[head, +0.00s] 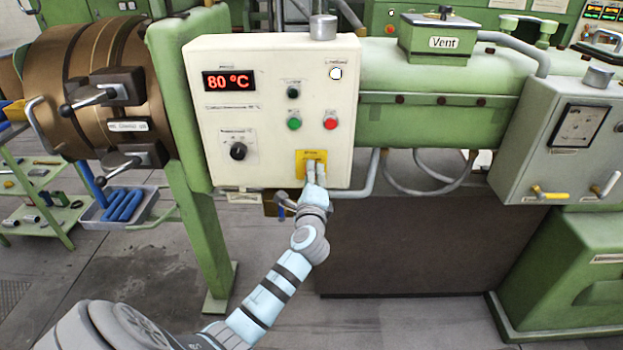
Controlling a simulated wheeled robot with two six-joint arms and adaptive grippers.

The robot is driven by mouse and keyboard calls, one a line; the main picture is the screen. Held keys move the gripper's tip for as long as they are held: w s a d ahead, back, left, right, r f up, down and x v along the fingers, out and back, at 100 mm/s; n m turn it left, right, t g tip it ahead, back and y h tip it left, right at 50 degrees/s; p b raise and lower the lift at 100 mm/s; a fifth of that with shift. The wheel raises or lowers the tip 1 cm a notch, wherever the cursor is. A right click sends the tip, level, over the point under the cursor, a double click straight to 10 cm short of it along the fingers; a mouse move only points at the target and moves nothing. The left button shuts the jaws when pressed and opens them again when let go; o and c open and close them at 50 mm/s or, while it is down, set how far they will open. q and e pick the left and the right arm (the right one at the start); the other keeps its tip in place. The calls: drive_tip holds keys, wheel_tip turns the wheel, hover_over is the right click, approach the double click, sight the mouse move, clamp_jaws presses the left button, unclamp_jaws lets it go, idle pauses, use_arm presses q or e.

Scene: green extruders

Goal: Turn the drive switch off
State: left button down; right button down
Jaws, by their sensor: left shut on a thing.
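The cream control box (215,165) faces me at the centre of the head view. A yellow switch plate (302,157) sits at its lower right, with a small label too blurred to read; I take it for the drive switch. My left gripper (316,168) reaches up to this plate from below and is shut on the switch handle. Its fingers hide the handle, so its angle cannot be told. My right gripper is not in view.
A red display (229,81) reads 80 °C. A grey box (555,130) with a yellow handle stands at right. Clear floor lies below left.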

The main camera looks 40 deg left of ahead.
use_arm(q)
drive_tip(key=shift+n, duration=0.3)
idle(0.4)
drive_tip(key=c, duration=1.3)
unclamp_jaws()
drive_tip(key=v, duration=1.2)
